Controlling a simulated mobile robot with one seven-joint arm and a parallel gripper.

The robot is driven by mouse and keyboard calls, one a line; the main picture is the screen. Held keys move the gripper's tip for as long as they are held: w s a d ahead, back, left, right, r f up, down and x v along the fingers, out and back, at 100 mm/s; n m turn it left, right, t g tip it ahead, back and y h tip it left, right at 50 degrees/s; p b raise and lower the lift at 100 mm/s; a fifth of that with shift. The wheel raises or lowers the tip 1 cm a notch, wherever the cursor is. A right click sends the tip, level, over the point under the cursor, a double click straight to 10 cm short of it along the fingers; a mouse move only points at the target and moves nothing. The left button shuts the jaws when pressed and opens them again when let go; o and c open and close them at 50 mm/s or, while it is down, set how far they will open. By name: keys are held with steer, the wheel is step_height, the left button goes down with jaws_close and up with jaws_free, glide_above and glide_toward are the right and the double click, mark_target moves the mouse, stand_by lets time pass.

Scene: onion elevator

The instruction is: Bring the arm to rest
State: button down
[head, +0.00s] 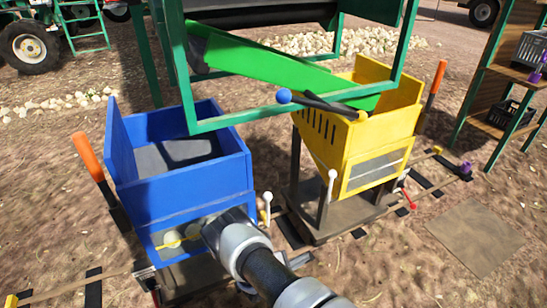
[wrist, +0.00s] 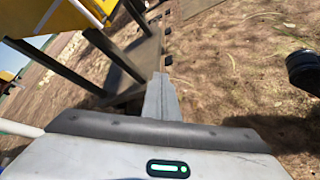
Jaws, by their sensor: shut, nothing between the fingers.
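My gripper (wrist: 160,98) is in the wrist view with its grey fingers together and nothing between them. It points at the brown ground beside a dark stand. In the head view my arm comes up from the bottom edge in front of the blue bin (head: 180,195). A grey tip (head: 302,259) sticks out to the right behind the arm and seems to be my gripper; most of it is hidden there. The yellow bin (head: 378,135) stands on its own frame, behind and to the right of my arm.
A green chute (head: 265,68) slopes down to the yellow bin. Levers with orange handles (head: 88,157) and white knobs (head: 332,174) stick out by the bins. The yellow bin's base board (head: 330,222) lies near the gripper. Open ground is at the lower right; a shelf (head: 500,85) stands beyond.

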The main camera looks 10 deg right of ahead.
steer(key=w+d+r+m+g, duration=0.1)
steer(key=w+r+m+g, duration=0.2)
steer(key=r, duration=1)
steer(key=r+m+g, duration=0.2)
steer(key=r+m, duration=0.3)
steer(key=r, duration=0.7)
steer(key=s+r+m+y, duration=0.2)
steer(key=s+r, duration=0.3)
steer(key=r, duration=0.3)
steer(key=s+r+m+g+y, duration=0.15)
steer(key=s+r, duration=0.25)
steer(key=r, duration=0.5)
steer(key=s+r+m+y, duration=0.3)
steer(key=s+r, duration=0.2)
steer(key=r, duration=0.3)
steer(key=s+a+r+m+t+y, duration=0.1)
steer(key=s+a+r+t+y, duration=0.2)
steer(key=s, duration=0.4)
steer(key=s+a+r+m+t+y, duration=0.1)
steer(key=s+a+r+t, duration=0.15)
steer(key=s+r, duration=0.35)
step_height(320, 180, up, 28)
steer(key=g+p, duration=0.1)
steer(key=p, duration=2.7)
steer(key=shift+s+a+f, duration=0.25)
steer(key=shift+a, duration=0.2)
